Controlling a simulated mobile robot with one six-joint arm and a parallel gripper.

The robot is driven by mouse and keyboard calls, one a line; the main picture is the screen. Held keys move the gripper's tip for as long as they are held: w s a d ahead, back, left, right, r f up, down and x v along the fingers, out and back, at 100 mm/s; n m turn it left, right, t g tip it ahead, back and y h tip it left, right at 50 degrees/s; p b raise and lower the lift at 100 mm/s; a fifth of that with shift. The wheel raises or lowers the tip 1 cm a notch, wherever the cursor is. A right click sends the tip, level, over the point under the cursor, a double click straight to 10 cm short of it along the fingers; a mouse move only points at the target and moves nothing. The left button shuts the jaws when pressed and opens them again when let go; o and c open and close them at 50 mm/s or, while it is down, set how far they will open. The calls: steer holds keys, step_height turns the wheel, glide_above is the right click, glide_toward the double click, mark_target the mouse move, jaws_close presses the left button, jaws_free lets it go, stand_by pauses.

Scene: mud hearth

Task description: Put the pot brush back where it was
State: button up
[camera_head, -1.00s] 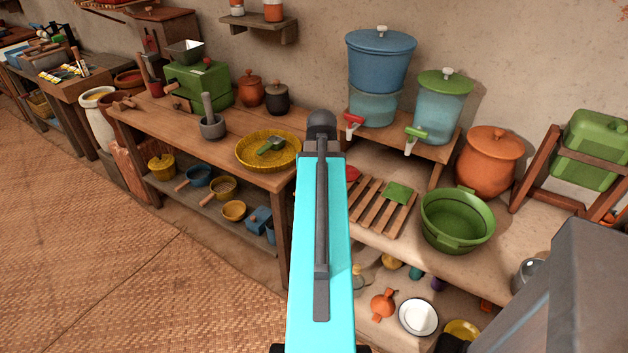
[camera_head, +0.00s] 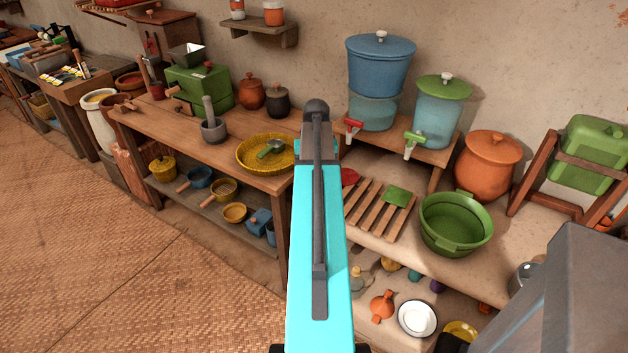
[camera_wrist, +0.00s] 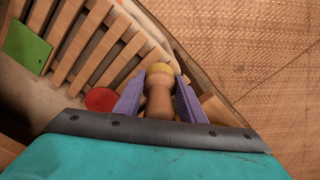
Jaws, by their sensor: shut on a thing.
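My gripper (camera_wrist: 160,98) shows in the wrist view with its two purple fingers shut on the pot brush (camera_wrist: 158,96). The brush has a rounded wooden body with a pale yellow end pointing away from the wrist. In the wrist view the brush is above or beside the edge of a slatted wooden rack (camera_wrist: 95,45); I cannot tell its height. In the head view my arm hides the gripper and the brush. The rack (camera_head: 378,209) lies on the earthen counter to the right of my arm.
A green square pad (camera_head: 397,196) and a red round thing (camera_head: 349,177) lie at the rack. A green basin (camera_head: 456,222) stands right of it. Water filters (camera_head: 381,80) stand behind on a raised wooden shelf. A wooden table (camera_head: 205,150) with a yellow basket (camera_head: 266,165) is left.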

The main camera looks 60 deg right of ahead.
steer(key=shift+w+d+f, duration=0.2)
steer(key=shift+w+d, duration=0.9)
steer(key=shift+d, duration=0.3)
steer(key=shift+f+p, duration=0.1)
steer(key=shift+p, duration=0.2)
steer(key=shift+f+p, duration=0.45)
steer(key=shift+f, duration=1.2)
steer(key=o, duration=1)
steer(key=shift+f, duration=0.1)
steer(key=shift+o, duration=0.2)
steer(key=shift+r, duration=0.2)
step_height(320, 180, up, 12)
steer(key=b, duration=0.2)
steer(key=shift+s+f, duration=0.1)
